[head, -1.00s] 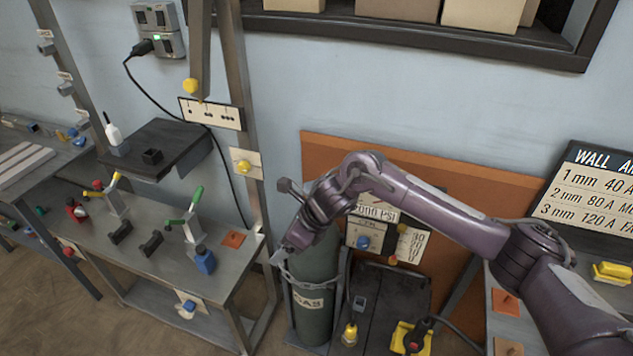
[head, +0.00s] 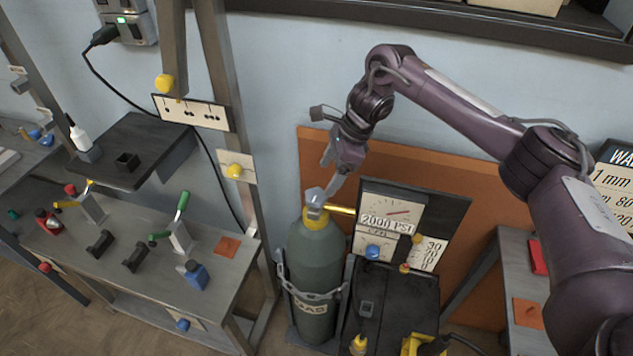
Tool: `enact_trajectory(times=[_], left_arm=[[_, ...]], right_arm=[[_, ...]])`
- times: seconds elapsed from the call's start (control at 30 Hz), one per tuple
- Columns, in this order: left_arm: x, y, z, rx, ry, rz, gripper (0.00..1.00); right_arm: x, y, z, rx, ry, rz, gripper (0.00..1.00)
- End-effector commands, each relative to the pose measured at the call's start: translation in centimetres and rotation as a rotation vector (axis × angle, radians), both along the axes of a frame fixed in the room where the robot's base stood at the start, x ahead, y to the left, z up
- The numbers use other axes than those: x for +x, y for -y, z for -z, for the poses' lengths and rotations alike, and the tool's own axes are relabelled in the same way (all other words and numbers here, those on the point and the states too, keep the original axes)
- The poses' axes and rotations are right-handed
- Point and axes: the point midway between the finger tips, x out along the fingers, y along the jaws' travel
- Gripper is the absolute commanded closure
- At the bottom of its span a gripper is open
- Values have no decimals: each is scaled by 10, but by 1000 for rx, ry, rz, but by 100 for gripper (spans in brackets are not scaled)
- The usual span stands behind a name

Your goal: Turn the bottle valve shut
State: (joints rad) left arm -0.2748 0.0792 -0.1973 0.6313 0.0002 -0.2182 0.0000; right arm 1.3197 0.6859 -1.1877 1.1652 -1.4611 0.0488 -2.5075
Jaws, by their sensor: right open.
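The green gas bottle (head: 316,265) stands upright, chained in its rack, in the middle of the head view. Its grey valve knob (head: 315,195) sits on top of a yellow fitting, with a yellow pipe running right toward the gauge panel (head: 386,212), which reads 2000 PSI. My right gripper (head: 331,172) is open and points down, just above and slightly right of the valve knob. I cannot tell whether a finger touches the knob. My left gripper is not in view.
A dark welding machine (head: 385,300) stands right of the gas bottle. An orange board (head: 460,200) is behind. A shelf (head: 440,20) hangs above.

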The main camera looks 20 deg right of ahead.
Motion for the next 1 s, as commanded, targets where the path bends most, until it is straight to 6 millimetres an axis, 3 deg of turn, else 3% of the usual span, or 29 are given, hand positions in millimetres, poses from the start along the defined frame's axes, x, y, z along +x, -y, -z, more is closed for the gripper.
enact_trajectory(times=[0.1,0.27,0.37,0.6,0.73,1.0], left_arm=[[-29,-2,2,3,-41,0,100],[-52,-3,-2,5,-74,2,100],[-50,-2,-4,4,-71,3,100],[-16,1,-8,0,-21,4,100],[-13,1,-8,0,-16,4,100],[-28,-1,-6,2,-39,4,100]], right_arm=[[0,-9,20,2,-6,-1,26],[2,-18,40,0,-4,-1,26],[3,-22,50,1,-2,0,26],[4,-24,58,1,0,0,26],[4,-24,58,0,0,0,26],[4,-24,57,0,1,0,61]])
